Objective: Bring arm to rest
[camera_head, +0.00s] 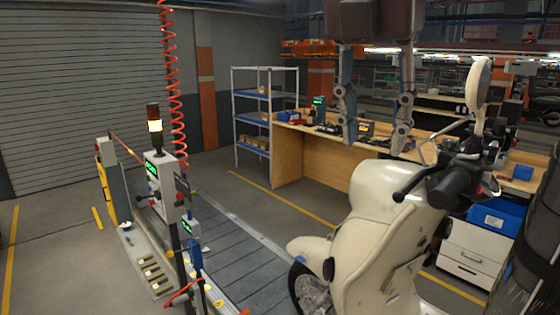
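My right gripper (373,143) hangs down from the top of the picture, right of centre. Its two fingers point downward and stand well apart, with only the background bench showing between them, so it is open and empty. In the picture its fingertips are just above the cream scooter (385,195); I see no contact. My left gripper is not in view.
The scooter stands on the slat conveyor (235,252). A control post with a lit signal lamp (155,126) and a coiled red hose (170,60) are at left. A wooden workbench (315,162), blue-shelved rack (250,121) and white drawer cabinet (470,254) stand behind.

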